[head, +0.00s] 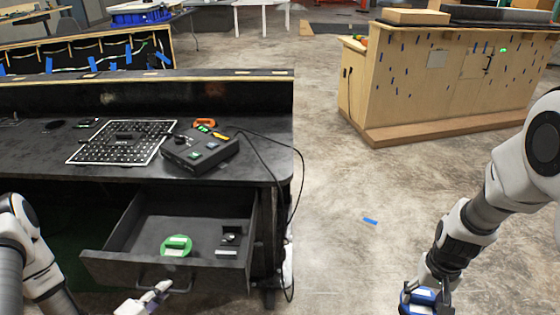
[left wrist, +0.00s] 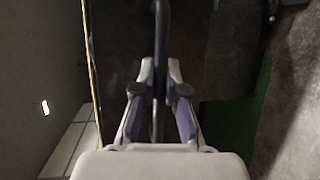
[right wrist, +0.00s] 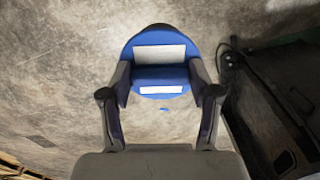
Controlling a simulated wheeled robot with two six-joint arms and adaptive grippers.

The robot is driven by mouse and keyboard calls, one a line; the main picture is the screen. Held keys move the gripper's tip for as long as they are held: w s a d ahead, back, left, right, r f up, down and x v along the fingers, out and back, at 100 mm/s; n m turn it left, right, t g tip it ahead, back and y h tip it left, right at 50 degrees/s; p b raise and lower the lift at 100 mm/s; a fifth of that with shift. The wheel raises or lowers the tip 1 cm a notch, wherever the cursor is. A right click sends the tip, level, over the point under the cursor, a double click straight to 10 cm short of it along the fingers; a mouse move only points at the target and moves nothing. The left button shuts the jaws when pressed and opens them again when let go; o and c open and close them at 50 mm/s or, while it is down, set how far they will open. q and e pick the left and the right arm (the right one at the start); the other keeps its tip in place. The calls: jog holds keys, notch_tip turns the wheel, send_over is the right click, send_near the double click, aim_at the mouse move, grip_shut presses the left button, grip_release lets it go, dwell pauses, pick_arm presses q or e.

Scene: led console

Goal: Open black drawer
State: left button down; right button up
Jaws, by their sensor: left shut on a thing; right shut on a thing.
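The black drawer (head: 190,225) is pulled out from under the black desk in the head view, its inside showing. A green round object (head: 176,245) and a small black item (head: 232,235) lie in it. My left gripper (head: 160,290) is at the drawer's front; in the left wrist view (left wrist: 160,85) its fingers are shut on the drawer handle (left wrist: 158,120), a dark bar running between them. My right gripper (head: 428,295) is far from the drawer at the lower right. It is shut on a blue round object with white labels (right wrist: 160,50), held above the floor.
On the desk top (head: 50,150) lie a dotted board (head: 124,142) and a black console box (head: 200,150) with cables hanging over the right edge. A wooden cabinet (head: 430,85) stands at the back right.

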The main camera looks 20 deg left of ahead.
pick_arm(q)
jog(key=c, duration=1.5)
grip_release()
jog(key=v, duration=0.7)
jog(key=shift+s, duration=0.2)
jog(key=shift+a, duration=0.1)
